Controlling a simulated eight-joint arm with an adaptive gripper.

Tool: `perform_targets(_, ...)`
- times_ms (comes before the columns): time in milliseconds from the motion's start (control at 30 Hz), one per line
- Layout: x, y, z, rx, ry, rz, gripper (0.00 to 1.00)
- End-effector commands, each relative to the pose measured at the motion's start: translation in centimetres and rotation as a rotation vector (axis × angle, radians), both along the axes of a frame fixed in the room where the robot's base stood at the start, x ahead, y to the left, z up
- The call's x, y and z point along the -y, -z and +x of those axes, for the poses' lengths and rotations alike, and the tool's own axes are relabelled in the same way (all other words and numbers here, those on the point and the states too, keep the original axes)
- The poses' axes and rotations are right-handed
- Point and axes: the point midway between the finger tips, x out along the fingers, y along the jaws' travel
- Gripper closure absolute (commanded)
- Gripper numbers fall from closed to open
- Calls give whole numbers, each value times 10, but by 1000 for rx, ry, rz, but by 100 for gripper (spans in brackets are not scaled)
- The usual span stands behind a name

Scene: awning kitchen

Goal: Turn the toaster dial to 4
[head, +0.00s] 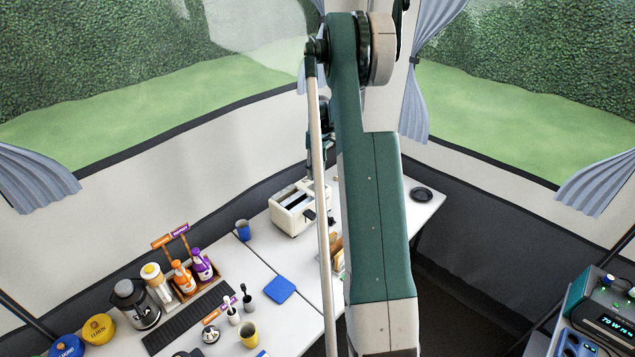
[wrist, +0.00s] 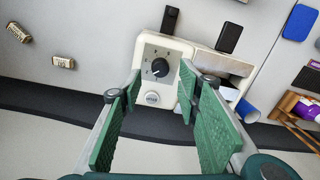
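The cream toaster (head: 284,218) stands on the white table in the head view, partly hidden behind my arm. The numbers and pointer are too small to read surely. A round button (wrist: 152,98) sits below the dial. My gripper (wrist: 161,89) is open and empty, its green fingers spread either side of the dial face. I cannot tell the exact gap from fingertips to dial; no grip on it shows.
Two corks (wrist: 62,62) lie on the table in the wrist view. A blue cup (wrist: 247,110) stands beside the toaster. A wooden caddy with bottles (head: 191,277), a blue mat (head: 279,290) and a coffee press (head: 134,303) are on the table at left.

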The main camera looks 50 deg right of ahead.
Motion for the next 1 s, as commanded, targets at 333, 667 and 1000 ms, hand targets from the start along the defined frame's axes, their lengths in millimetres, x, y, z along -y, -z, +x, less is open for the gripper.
perform_targets(333, -2, 39, -1, 0, 0, 0, 66)
perform_targets(667, -3, 49, -1, 0, 0, 0, 66)
perform_targets(1000, -3, 49, -1, 0, 0, 0, 89)
